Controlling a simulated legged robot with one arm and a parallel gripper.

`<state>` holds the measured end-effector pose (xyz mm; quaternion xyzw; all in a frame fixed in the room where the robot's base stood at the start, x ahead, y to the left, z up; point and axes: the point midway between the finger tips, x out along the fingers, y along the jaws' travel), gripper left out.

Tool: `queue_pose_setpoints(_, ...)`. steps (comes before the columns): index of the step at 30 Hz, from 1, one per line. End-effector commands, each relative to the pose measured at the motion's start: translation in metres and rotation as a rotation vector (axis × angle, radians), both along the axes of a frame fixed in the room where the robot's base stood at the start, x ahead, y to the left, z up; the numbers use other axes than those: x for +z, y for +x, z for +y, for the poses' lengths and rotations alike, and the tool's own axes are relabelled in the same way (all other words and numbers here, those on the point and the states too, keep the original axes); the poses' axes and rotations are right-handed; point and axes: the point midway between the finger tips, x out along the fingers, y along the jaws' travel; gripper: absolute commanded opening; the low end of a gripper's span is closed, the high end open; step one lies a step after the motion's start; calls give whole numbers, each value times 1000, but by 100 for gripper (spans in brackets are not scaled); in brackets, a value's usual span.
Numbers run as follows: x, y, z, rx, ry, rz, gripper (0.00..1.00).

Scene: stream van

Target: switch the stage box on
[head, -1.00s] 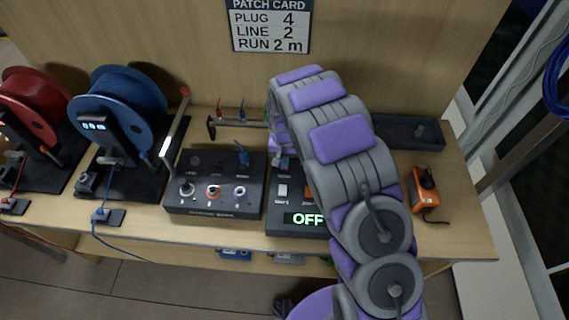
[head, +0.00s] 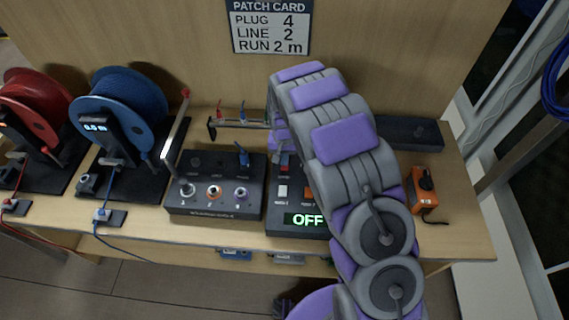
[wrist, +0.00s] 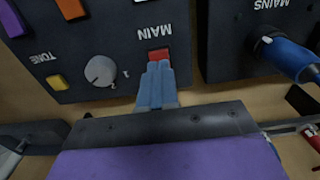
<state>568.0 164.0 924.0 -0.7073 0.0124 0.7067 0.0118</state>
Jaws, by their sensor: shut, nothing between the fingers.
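The stage box (head: 280,221) is a dark box on the bench, partly hidden behind my arm. Its display (head: 305,219) reads OFF. In the wrist view, where its lettering is upside down, the box (wrist: 110,25) has a red switch (wrist: 159,55) by the word MAIN, and the red also shows in the head view (head: 285,168). My gripper (wrist: 157,72) is shut and empty, with its blue-grey fingertips right at the red switch and covering part of it. I cannot tell whether they touch it. In the head view my arm mostly hides the gripper.
A socket box (head: 215,208) with a blue plug (head: 242,155) stands just left of the stage box. Blue (head: 122,100) and red (head: 35,100) cable reels stand farther left. An orange device (head: 423,190) lies to the right. A patch card (head: 270,28) hangs behind.

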Motion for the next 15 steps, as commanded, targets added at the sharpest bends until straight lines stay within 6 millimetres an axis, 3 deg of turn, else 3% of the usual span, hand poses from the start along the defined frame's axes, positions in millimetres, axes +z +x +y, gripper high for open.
queue_pose_setpoints(15, 38, 0, 0, 0, 0, 2, 0)
